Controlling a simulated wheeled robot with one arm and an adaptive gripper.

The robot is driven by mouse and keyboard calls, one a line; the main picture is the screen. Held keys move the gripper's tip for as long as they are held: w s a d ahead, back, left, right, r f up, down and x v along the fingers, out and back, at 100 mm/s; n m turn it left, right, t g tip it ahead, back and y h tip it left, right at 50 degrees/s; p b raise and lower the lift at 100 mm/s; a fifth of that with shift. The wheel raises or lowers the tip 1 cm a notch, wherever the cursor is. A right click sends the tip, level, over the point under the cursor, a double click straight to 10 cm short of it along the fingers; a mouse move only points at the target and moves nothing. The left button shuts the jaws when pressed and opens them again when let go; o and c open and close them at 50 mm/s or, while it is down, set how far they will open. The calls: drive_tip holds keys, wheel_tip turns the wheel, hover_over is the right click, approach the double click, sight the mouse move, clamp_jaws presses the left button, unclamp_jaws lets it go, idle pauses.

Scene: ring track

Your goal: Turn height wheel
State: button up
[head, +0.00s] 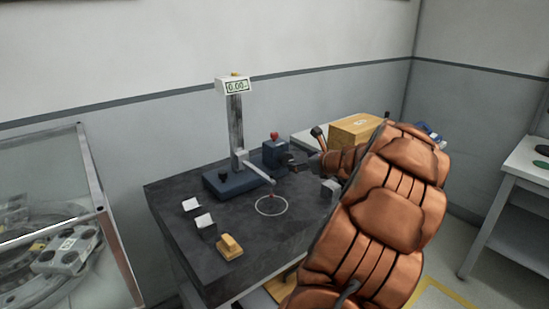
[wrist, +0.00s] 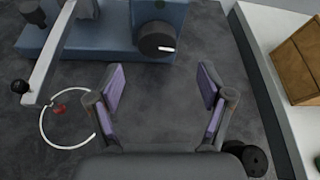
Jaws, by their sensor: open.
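The height wheel (wrist: 157,38) is a dark round knob with a white mark, on the front of a blue housing (wrist: 100,35) in the wrist view. My gripper (wrist: 160,82) is open and empty, with its two purple-padded fingers apart. The wheel lies ahead of the fingertips, roughly centred between them, with a gap; it is not gripped. In the head view, my gripper (head: 293,163) is beside a blue box (head: 275,153) with a red knob; my arm hides part of this area. The gauge display (head: 236,86) on the column appears to read 0.00.
A pale arm (wrist: 50,55) with a black ball reaches over a white ring (wrist: 44,128) at left. A cardboard box (head: 355,129) stands behind my arm.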

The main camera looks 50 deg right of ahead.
sight(288, 160)
drive_tip(key=x, duration=0.8)
drive_tip(key=shift+w+a, duration=0.1)
drive_tip(key=shift+a, duration=0.05)
drive_tip(key=c, duration=1.2)
